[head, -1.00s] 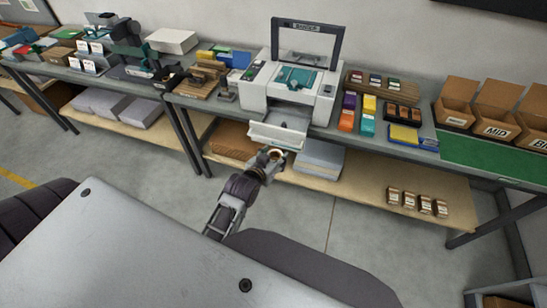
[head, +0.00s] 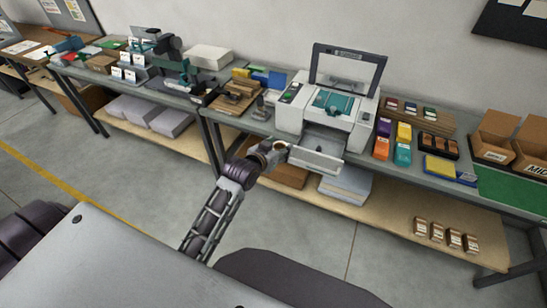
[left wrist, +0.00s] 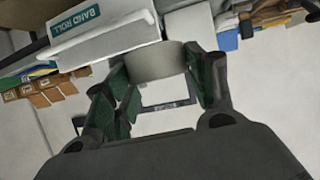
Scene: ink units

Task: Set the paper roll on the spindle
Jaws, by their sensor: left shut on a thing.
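My left gripper (head: 272,153) is shut on the paper roll (head: 281,147), a small pale ring-like roll at the fingertips. In the left wrist view the roll (left wrist: 158,62) shows as a plain off-white cylinder between the fingers (left wrist: 160,88). The gripper holds it in the air at the left end of the printer's pulled-out front tray (head: 316,159). The white printer (head: 292,112) stands on the bench with its lid up and teal parts inside. The tray front carries a "BAND ROLL" label (left wrist: 75,22) in the left wrist view. My right gripper is out of view.
Coloured ink boxes (head: 403,133) stand right of the printer, and brown bins (head: 497,136) farther right. Wooden pieces (head: 238,93) and a small grey device (head: 262,108) stand left of it. A lower shelf (head: 390,208) runs below the bench. The floor in front is clear.

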